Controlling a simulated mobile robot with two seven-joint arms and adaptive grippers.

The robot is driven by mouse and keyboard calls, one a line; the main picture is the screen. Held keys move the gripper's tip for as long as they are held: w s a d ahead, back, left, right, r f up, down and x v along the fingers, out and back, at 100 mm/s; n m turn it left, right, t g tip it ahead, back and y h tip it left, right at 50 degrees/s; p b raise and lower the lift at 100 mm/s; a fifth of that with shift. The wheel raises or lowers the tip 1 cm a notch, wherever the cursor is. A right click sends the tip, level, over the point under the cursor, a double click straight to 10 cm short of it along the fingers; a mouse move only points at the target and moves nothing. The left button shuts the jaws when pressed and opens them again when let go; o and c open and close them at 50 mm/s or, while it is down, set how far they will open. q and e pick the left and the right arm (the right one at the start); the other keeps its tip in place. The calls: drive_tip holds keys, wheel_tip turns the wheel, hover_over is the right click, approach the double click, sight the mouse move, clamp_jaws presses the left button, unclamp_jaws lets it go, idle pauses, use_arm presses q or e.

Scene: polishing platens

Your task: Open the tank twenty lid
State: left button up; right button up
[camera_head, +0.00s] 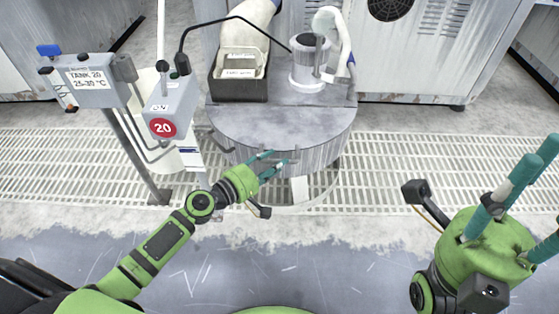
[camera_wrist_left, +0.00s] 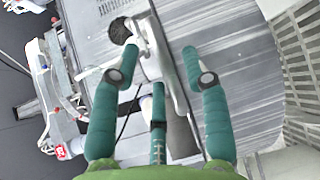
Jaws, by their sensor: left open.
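The tank twenty lid (camera_head: 290,125) is a grey, scratched metal top on a round tank, lying flat in the head view. My left gripper (camera_head: 275,158) is at the tank's front edge, with its teal fingers spread. In the left wrist view, a metal handle with a dark grey grip (camera_wrist_left: 181,137) lies between the fingers of my left gripper (camera_wrist_left: 155,75). I cannot tell whether any finger touches it. The lid surface (camera_wrist_left: 235,60) fills much of that view. My right gripper (camera_head: 535,190) is at the right edge of the head view, fingers apart and empty.
A "TANK 20" sign box (camera_head: 90,80) and a box with a red 20 disc (camera_head: 162,125) stand left of the tank. A dark tray (camera_head: 238,90) and a metal cylinder (camera_head: 308,65) stand on top. Floor grating (camera_head: 400,160) is clear to the right.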

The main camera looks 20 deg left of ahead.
use_arm(q)
drive_tip(key=shift+x, duration=1.3)
clamp_jaws()
drive_tip(key=shift+r+p, duration=0.2)
drive_tip(key=shift+p, duration=0.15)
